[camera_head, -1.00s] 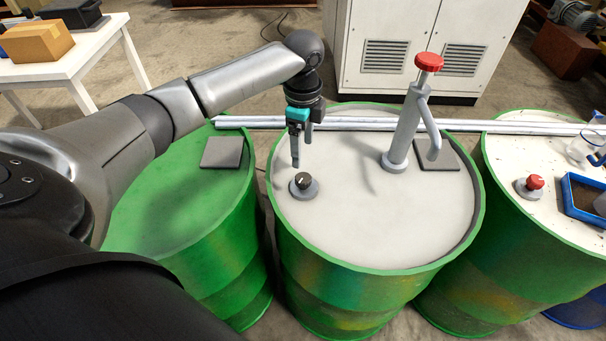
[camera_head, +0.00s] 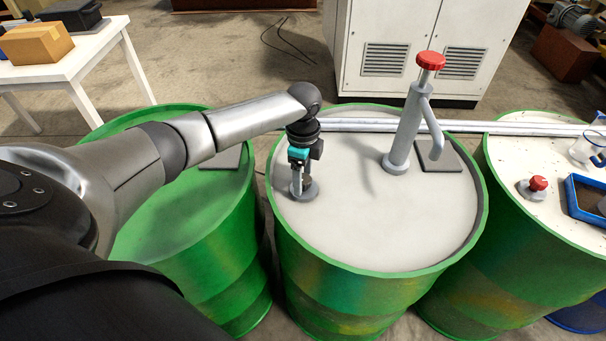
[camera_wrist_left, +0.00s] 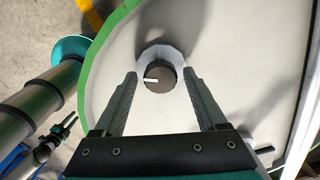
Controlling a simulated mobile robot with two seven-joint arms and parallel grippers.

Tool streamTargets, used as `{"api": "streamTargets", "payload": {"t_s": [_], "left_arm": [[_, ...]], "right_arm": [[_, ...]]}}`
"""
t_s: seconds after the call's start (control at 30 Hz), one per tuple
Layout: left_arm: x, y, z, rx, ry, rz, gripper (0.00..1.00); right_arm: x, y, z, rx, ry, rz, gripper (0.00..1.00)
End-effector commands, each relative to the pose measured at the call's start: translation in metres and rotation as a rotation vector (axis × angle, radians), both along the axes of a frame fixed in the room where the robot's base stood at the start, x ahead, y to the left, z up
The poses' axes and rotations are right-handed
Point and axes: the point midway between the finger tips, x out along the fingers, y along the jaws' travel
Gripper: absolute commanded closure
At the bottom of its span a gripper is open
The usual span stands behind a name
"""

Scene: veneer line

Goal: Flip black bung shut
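The black bung (camera_wrist_left: 160,80) is a round dark knob with a white mark pointing left in the left wrist view. It sits in a grey collar (camera_wrist_left: 152,53) on the pale top of the middle green drum (camera_head: 345,235). In the head view my left gripper (camera_head: 298,190) is down over the bung and hides most of it, while the collar shows around it. In the left wrist view my left gripper (camera_wrist_left: 160,73) is open. One finger is on each side of the bung, with a gap on both sides.
A grey pump (camera_head: 403,130) with a red top stands on the same drum. A pale rail (camera_head: 365,125) runs behind it. The right drum holds a red knob (camera_head: 538,184) and a blue tray (camera_head: 572,198). The drum top's front is clear.

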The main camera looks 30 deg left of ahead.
Motion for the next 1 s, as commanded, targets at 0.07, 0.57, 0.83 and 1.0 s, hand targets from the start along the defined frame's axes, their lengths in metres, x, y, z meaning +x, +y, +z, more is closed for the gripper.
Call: {"api": "streamTargets", "payload": {"t_s": [0.07,0.57,0.83,1.0], "left_arm": [[0.0001,0.0,0.0002,0.0,0.0,0.0,0.36],[0.0001,0.0001,0.0005,0.0,0.0,0.0,0.93],[-0.0001,0.0001,0.001,0.0,0.001,0.007,1.0],[-0.0001,0.0001,0.0026,0.0,0.001,0.051,1.0]], "right_arm": [[-0.0001,-0.0002,0.0,0.0,0.0,0.0,0.65],[-0.0001,-0.0001,0.0,0.0,0.0,0.001,0.65],[-0.0001,0.0001,0.0017,0.0,0.0,0.001,0.65],[-0.0001,0.0001,0.0097,0.0,0.0,0.002,0.65]]}}
